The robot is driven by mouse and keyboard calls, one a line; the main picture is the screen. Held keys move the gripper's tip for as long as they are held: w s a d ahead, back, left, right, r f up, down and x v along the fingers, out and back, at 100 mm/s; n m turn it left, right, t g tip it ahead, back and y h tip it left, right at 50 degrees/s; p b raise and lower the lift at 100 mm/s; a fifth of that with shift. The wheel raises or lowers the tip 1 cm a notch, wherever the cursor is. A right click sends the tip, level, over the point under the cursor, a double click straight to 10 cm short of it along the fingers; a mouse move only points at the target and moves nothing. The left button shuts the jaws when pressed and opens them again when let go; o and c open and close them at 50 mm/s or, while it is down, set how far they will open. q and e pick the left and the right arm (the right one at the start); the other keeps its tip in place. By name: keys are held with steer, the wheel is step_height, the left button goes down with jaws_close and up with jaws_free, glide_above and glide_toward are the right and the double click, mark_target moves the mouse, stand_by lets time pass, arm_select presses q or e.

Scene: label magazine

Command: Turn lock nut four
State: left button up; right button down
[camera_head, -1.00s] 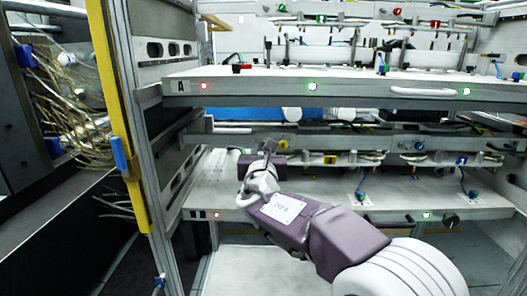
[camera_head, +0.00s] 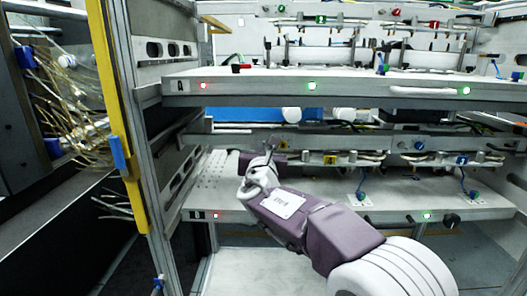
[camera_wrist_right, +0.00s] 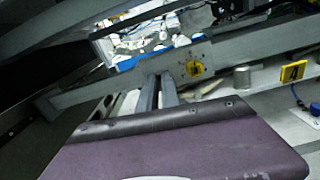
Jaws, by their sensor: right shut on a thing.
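My right gripper (camera_head: 268,152) reaches in from the lower right to the left end of the rail above the lower shelf. In the right wrist view its two grey fingers (camera_wrist_right: 157,88) lie close together, with their tips at the grey rail (camera_wrist_right: 130,83). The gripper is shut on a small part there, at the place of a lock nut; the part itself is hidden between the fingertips. My left gripper is not in view.
A yellow tag (camera_head: 330,159) and blue fittings (camera_head: 419,146) line the rail to the right. A yellow post (camera_head: 119,120) and loose cables (camera_head: 75,100) stand left.

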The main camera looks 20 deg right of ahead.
steer(key=m+b, duration=0.5)
steer(key=m, duration=0.2)
steer(key=m+b, duration=0.5)
steer(key=m, duration=0.3)
steer(key=m+b, duration=0.5)
steer(key=m, duration=0.2)
steer(key=shift+d+f+m, duration=0.1)
steer(key=shift+f+m, duration=0.2)
steer(key=shift+m, duration=0.1)
stand_by(0.4)
steer(key=c, duration=1.6)
jaws_free()
steer(key=shift+o, duration=0.2)
steer(key=shift+s, duration=0.15)
